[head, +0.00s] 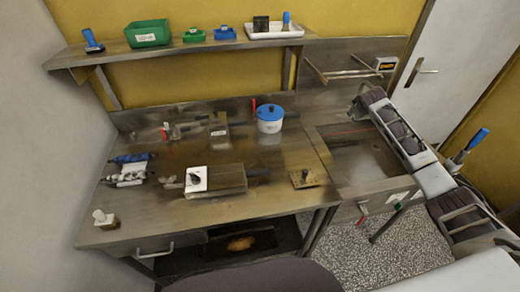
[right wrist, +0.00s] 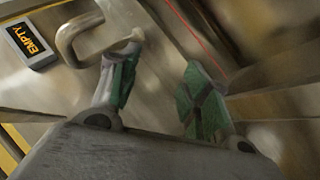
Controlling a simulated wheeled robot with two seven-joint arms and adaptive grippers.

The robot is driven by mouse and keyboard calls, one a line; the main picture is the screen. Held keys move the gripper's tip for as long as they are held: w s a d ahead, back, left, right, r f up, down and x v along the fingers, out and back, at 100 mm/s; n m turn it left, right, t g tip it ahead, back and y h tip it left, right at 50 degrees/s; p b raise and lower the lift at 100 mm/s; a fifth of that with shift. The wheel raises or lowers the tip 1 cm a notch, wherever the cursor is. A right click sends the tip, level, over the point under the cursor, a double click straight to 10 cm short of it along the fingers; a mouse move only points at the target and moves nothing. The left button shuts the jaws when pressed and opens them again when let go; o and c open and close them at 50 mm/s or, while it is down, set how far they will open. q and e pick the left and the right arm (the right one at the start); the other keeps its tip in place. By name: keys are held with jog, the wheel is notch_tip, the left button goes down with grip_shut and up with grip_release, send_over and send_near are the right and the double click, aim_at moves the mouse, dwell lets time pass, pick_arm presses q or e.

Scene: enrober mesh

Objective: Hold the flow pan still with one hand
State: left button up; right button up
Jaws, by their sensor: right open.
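I cannot tell for sure which thing is the flow pan; a sunken rectangular metal basin (head: 365,158) at the right of the bench may be it. My right gripper (head: 357,104) is above the basin's back edge, near the wall rails. In the right wrist view its green-padded fingers (right wrist: 160,82) stand apart with nothing visible between them. A bent metal handle or rail end (right wrist: 95,38) shows just beyond the left finger; I cannot tell whether they touch. My left gripper is not in view.
An EMPTY sign (head: 385,64) hangs by the rails (head: 345,73). A shelf (head: 190,49) holds bins. The bench's front left is mostly clear.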

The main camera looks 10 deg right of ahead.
jog(key=a+n+g+y, duration=0.1)
jog(key=a+n+y, duration=0.2)
jog(key=a, duration=1.3)
jog(key=r+n+g+y, duration=0.1)
jog(key=n+g+y, duration=0.1)
jog(key=n+g, duration=0.65)
send_over(260, 171)
jog(key=n+t, duration=0.2)
jog(key=shift+s+r, duration=0.1)
jog(key=shift+r, duration=0.05)
jog(key=shift+f, duration=6.05)
jog(key=shift+c, duration=0.3)
